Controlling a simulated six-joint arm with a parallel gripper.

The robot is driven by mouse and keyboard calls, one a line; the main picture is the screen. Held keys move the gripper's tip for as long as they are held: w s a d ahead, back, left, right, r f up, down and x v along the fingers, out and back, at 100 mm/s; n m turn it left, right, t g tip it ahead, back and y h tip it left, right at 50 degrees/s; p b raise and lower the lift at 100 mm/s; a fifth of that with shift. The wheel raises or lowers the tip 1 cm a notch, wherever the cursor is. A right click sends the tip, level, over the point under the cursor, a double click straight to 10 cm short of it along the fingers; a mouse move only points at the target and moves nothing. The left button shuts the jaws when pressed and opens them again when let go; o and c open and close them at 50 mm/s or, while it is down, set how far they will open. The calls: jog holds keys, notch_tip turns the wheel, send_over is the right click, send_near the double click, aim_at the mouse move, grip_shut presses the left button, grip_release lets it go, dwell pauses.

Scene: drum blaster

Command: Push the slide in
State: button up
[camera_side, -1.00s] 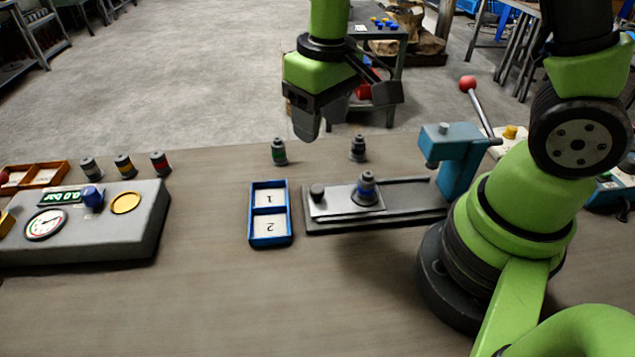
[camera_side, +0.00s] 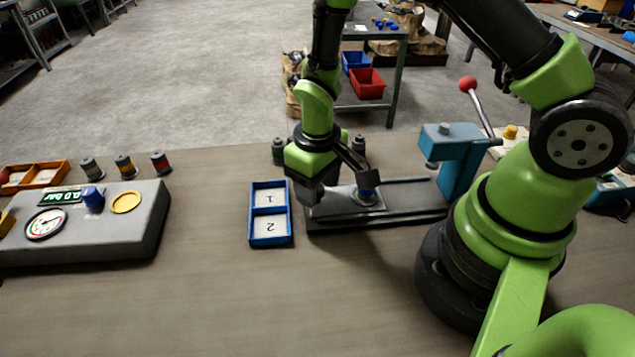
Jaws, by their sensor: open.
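The slide (camera_side: 343,206) is a light grey plate at the left end of a dark rail base (camera_side: 405,214). My gripper (camera_side: 320,190) is low over the slide's left end, pointing down and open. It hides the dark knob there; I cannot tell whether it touches the knob. A teal press (camera_side: 455,155) with a red-balled lever stands at the right end of the rail.
A blue tray (camera_side: 270,242) marked 1 and 2 lies just left of the rail. Two grey parts (camera_side: 278,150) (camera_side: 358,145) stand behind. A grey console (camera_side: 150,225) with a gauge is at the left, with several banded parts behind it. The front table is clear.

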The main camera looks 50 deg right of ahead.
grip_shut()
jog(key=s+d, duration=0.5)
jog(key=shift+s+d, duration=0.2)
jog(key=shift+d, duration=0.05)
grip_release()
notch_tip(320, 180, up, 10)
jog(key=shift+f, duration=0.1)
dwell(0.7)
jog(key=shift+w, duration=0.1)
